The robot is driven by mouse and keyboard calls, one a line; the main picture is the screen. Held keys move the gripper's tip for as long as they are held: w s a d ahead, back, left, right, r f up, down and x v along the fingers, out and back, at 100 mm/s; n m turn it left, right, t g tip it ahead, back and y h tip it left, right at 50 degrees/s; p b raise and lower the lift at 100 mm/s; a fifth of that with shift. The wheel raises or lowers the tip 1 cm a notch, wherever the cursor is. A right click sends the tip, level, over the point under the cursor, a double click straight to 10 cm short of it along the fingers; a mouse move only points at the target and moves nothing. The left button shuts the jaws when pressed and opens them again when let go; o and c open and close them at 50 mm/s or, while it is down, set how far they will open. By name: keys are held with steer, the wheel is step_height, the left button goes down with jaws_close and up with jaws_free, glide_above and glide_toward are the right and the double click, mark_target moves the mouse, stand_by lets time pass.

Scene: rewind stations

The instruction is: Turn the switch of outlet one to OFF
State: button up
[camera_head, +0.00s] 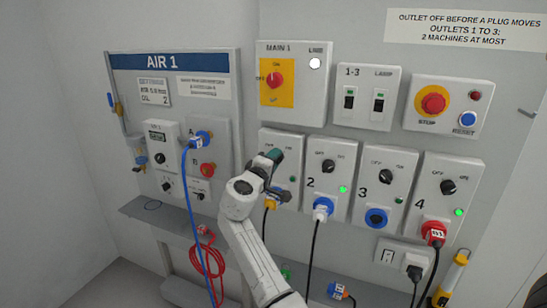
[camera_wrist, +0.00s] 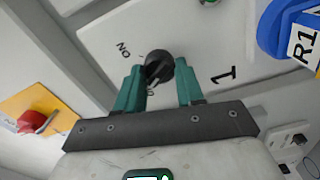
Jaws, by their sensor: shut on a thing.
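The outlet one box (camera_head: 291,143) is a pale panel marked 1, also in the wrist view (camera_wrist: 240,45). Its black rotary switch (camera_wrist: 158,64) sits between my teal fingertips. ON is printed to the knob's upper left in the wrist view; another label behind the fingers is mostly covered. The knob's exact pointing direction is hard to tell. My gripper (camera_wrist: 160,78) is shut on the knob. In the head view my gripper (camera_head: 273,158) covers the switch. The small outlet one lamp (camera_head: 292,180) looks dark green.
Outlet two (camera_head: 318,150), outlet three (camera_head: 372,155) and outlet four (camera_head: 430,165) stand to the right. A blue plug marked R1 (camera_wrist: 290,30) is close by in the wrist view. The red main switch (camera_head: 274,80) is above; the AIR 1 board (camera_head: 222,85) is left.

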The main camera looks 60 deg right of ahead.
steer(key=shift+n+p, duration=0.55)
steer(key=shift+n, duration=0.65)
steer(key=shift+f, duration=0.1)
steer(key=o, duration=1)
steer(key=shift+o, duration=0.2)
steer(key=a+b, duration=0.1)
steer(key=a, duration=1)
steer(key=shift+s, duration=0.4)
